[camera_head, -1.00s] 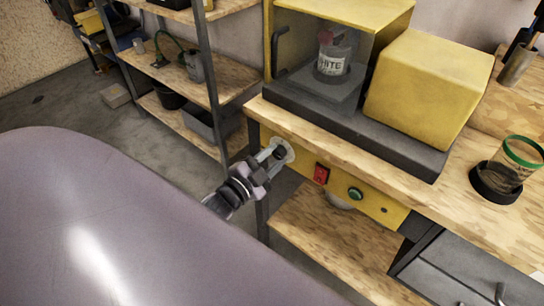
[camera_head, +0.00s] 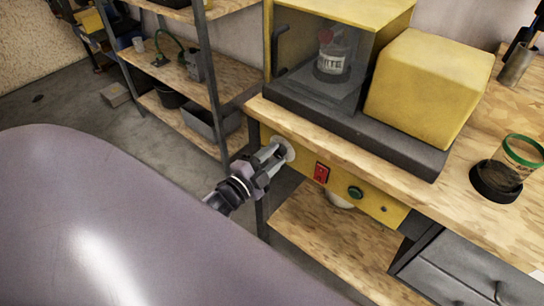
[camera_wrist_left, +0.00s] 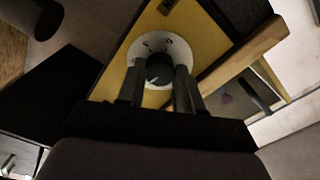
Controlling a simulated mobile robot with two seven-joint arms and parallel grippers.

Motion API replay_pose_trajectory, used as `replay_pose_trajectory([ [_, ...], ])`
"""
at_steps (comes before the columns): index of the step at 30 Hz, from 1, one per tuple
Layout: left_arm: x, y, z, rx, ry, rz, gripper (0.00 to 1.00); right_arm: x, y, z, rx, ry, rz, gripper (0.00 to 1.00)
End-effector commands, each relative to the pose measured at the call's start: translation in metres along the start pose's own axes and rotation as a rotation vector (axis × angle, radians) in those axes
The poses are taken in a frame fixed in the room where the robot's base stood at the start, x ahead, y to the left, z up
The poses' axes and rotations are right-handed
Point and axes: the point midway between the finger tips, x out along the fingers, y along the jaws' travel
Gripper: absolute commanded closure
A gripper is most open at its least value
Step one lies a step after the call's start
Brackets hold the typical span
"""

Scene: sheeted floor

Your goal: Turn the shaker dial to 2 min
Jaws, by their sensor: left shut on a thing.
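The shaker dial (camera_wrist_left: 158,69) is a dark knob on a round white scale plate (camera_wrist_left: 176,47), set in the yellow front panel (camera_head: 313,170) under the bench top. My left gripper (camera_head: 281,154) reaches it from the left, and its two fingers are shut on the knob, one on each side. In the left wrist view the fingers (camera_wrist_left: 160,85) flank the knob. Marks show on the scale, but I cannot read them or the setting. The shaker (camera_head: 345,120) stands above with a labelled can (camera_head: 333,56) inside its yellow housing. My right gripper is not in view.
A red switch (camera_head: 321,172) and a green button (camera_head: 355,192) sit right of the dial on the same panel. Shelves (camera_head: 190,75) stand at the back left.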

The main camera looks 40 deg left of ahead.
Motion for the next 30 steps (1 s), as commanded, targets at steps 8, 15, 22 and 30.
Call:
replay_pose_trajectory([
  [8, 0.0, 0.0, 0.0, -0.002, 0.001, 0.0, 0.39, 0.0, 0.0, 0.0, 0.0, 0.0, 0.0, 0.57],
  [15, -0.003, 0.0, 0.0, -0.002, 0.0, 0.0, 0.39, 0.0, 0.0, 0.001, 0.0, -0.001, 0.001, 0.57],
  [22, -0.03, 0.001, 0.0, -0.002, 0.0, 0.002, 0.39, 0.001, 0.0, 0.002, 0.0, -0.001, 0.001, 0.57],
  [30, -0.063, 0.001, 0.0, -0.002, 0.0, 0.001, 0.39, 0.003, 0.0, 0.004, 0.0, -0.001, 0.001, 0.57],
])
